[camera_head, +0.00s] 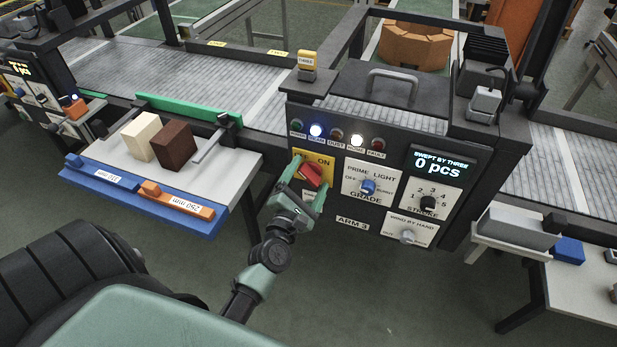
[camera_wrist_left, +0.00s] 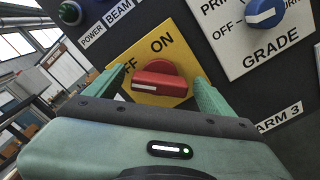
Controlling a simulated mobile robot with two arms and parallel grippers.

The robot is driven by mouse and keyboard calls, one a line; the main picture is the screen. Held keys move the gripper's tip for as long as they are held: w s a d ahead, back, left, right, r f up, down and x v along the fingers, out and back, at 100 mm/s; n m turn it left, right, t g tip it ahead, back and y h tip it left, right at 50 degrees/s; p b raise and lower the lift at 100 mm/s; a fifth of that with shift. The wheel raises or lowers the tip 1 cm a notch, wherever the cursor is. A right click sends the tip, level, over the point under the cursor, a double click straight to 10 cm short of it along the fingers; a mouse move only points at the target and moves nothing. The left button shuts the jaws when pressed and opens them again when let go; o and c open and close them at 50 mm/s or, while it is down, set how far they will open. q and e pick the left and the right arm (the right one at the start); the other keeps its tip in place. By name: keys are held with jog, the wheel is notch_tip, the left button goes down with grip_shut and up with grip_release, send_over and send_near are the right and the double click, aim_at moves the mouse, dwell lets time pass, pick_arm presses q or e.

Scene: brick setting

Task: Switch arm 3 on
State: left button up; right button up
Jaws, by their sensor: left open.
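The ARM 3 control box (camera_head: 337,237) stands in the middle of the head view. At its upper left is a yellow OFF/ON plate (camera_head: 325,160) with a red rotary switch (camera_head: 311,175). In the left wrist view the red switch (camera_wrist_left: 160,82) has a white mark toward its left end, on the OFF side of the yellow plate (camera_wrist_left: 172,48). My left gripper (camera_head: 308,178) is open, with one green finger on each side of the red switch. I cannot tell whether the fingers touch it. My right gripper is not in view.
The counter screen (camera_head: 440,166) reads 0 pcs. A table with a cream block (camera_head: 141,136) and a brown block (camera_head: 174,144) stands left.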

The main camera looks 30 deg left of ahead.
pick_arm(q)
jog(key=shift+c, duration=0.3)
jog(key=c, duration=1.3)
jog(key=shift+m, duration=0.4)
jog(key=m+p, duration=0.2)
jog(key=m, duration=0.2)
jog(key=shift+d+m, duration=0.1)
jog(key=shift+m, duration=0.2)
jog(key=m+p, duration=0.1)
jog(key=m, duration=0.3)
jog(key=shift+m+p, duration=0.3)
jog(key=shift+p, duration=0.05)
jog(key=m+p, duration=0.1)
jog(key=m, duration=0.3)
jog(key=shift+f+p, duration=0.1)
jog(key=shift+p, duration=0.2)
jog(key=shift+f+m+p, duration=0.1)
jog(key=shift+m+p, duration=0.4)
jog(key=shift+m, duration=1.7)
